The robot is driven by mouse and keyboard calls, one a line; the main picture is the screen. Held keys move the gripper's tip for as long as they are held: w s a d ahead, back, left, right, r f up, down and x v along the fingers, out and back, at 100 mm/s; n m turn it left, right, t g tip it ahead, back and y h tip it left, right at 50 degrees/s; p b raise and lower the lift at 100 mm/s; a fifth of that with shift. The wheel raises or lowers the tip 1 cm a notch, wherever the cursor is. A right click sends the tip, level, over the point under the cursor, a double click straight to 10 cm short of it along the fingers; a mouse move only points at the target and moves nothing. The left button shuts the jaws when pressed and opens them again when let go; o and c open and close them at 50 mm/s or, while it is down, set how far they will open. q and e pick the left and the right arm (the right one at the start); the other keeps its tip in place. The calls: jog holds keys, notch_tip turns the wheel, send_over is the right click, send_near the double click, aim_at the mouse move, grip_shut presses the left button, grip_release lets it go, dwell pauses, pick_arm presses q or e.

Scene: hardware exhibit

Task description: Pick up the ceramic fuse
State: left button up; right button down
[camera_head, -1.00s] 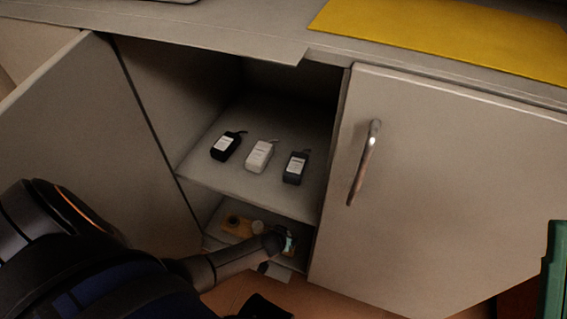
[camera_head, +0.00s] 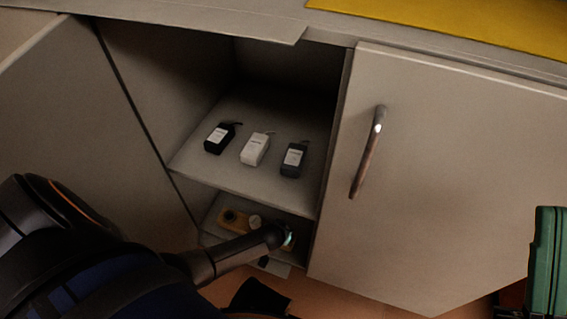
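A small white cylinder (camera_head: 255,221), which looks like the ceramic fuse, stands on a yellow-brown wooden block (camera_head: 236,218) on the lower shelf of the open cabinet. My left arm reaches in from the left, and its dark end (camera_head: 284,238), with a teal glow, is at the lower shelf just right of the cylinder. The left gripper's fingers cannot be made out there. A black shape at the bottom edge looks like my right gripper (camera_head: 260,297). It is below and in front of the cabinet, and its fingers are not clear.
The upper shelf (camera_head: 215,175) holds a black box (camera_head: 220,139), a white box (camera_head: 255,149) and a dark grey box (camera_head: 293,159). The open left door (camera_head: 80,130) and closed right door (camera_head: 450,180) flank the opening. A green case (camera_head: 547,262) stands at far right.

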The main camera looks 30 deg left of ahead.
pick_arm(q)
grip_shut()
jog(key=shift+r, duration=0.1)
pick_arm(e)
jog(key=shift+r, duration=0.1)
